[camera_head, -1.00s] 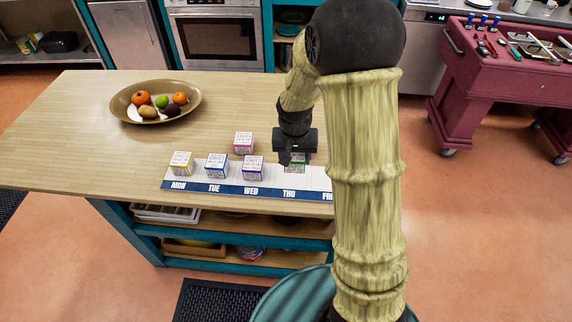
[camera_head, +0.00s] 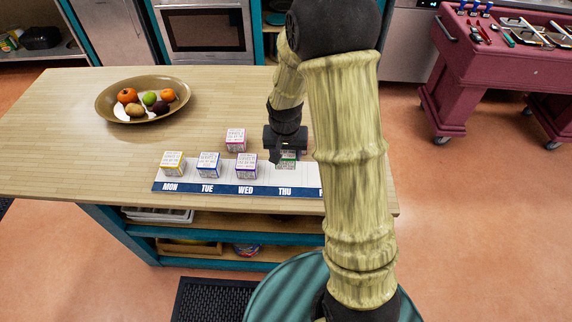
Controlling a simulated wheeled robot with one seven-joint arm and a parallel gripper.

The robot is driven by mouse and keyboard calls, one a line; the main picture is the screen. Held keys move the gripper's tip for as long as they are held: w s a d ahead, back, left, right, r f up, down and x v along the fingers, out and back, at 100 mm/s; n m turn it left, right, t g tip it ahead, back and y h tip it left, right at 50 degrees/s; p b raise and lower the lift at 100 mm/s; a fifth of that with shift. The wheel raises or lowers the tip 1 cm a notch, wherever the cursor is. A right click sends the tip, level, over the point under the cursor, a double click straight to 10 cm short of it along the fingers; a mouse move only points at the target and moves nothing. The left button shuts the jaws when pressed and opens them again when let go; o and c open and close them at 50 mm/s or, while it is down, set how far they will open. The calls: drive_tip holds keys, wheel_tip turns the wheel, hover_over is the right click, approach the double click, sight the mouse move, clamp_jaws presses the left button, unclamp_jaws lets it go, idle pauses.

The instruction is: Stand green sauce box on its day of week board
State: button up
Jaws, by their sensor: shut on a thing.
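The green sauce box (camera_head: 286,163) is at the THU section of the day of week board (camera_head: 222,189). My gripper (camera_head: 284,152) is shut on it from above and hides its upper part. I cannot tell whether the box touches the board. A yellow box (camera_head: 173,164) stands at MON, a blue box (camera_head: 208,165) at TUE and a purple box (camera_head: 247,166) at WED. A pink box (camera_head: 235,140) stands on the counter behind the board. The board's right end is hidden behind my arm.
A brown bowl of fruit (camera_head: 110,101) stands at the back left of the wooden counter (camera_head: 60,140). The counter's left part is clear. A red tool cart (camera_head: 480,70) stands on the floor at the right.

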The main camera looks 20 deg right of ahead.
sight(286, 173)
drive_tip(key=shift+f, duration=0.5)
drive_tip(key=shift+f, duration=0.1)
drive_tip(key=shift+f, duration=2)
drive_tip(key=shift+f, duration=0.2)
drive_tip(key=o, duration=1)
drive_tip(key=shift+o, duration=0.2)
drive_tip(key=shift+r, duration=0.1)
